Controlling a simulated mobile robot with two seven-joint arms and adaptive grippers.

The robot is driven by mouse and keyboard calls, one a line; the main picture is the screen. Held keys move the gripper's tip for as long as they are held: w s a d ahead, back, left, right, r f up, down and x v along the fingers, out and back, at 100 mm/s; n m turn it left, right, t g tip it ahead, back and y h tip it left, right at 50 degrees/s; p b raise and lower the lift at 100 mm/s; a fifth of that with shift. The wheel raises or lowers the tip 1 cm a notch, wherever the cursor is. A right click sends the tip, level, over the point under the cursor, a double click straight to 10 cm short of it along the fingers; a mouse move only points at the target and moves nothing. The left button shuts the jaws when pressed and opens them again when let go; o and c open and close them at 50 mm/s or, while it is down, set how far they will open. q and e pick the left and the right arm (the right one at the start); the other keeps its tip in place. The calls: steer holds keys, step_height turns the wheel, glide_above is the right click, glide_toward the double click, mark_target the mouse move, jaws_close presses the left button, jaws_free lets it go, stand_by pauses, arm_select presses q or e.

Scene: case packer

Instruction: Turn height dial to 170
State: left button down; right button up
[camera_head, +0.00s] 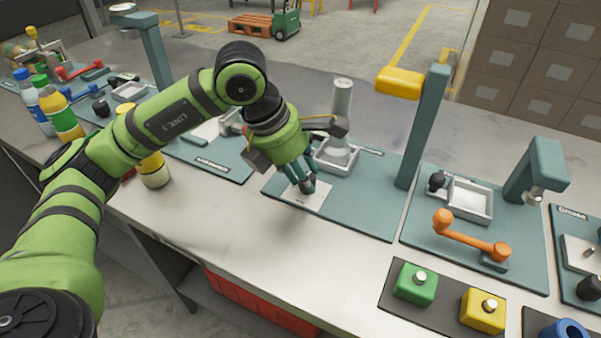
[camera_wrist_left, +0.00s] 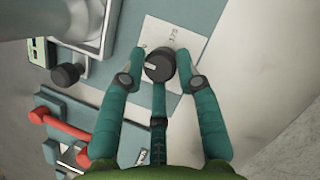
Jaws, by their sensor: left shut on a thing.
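The height dial (camera_wrist_left: 160,66) is a round black knob with a light pointer mark. It stands on a white scale plate (camera_wrist_left: 197,42) with small printed markings, too small to read for certain. The plate (camera_head: 313,202) lies on the teal station board (camera_head: 360,212). My left gripper (camera_head: 304,180) reaches down over the dial and is shut on it. In the left wrist view its teal fingers (camera_wrist_left: 160,60) sit around the knob on both sides, with a third finger below. The head view shows little of the dial between the fingers. My right gripper is not in view.
Behind the dial stands a grey cylinder (camera_head: 342,97) in a tray. An orange lever (camera_head: 470,238), a green button (camera_head: 415,282) and a yellow button (camera_head: 482,310) are further right. Bottles (camera_head: 62,116) stand left.

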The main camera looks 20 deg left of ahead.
arm_select(q)
steer(key=shift+s+d, duration=0.1)
steer(key=shift+d, duration=0.2)
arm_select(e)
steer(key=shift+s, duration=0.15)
arm_select(q)
steer(key=c, duration=0.9)
jaws_free()
steer(key=shift+c, duration=0.2)
steer(key=shift+d, duration=0.15)
steer(key=shift+a+r, duration=0.1)
steer(key=shift+a, duration=0.1)
steer(key=shift+a+r, duration=0.1)
steer(key=shift+r, duration=0.15)
steer(key=v, duration=1.1)
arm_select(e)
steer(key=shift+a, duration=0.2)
arm_select(q)
steer(key=shift+r, duration=0.15)
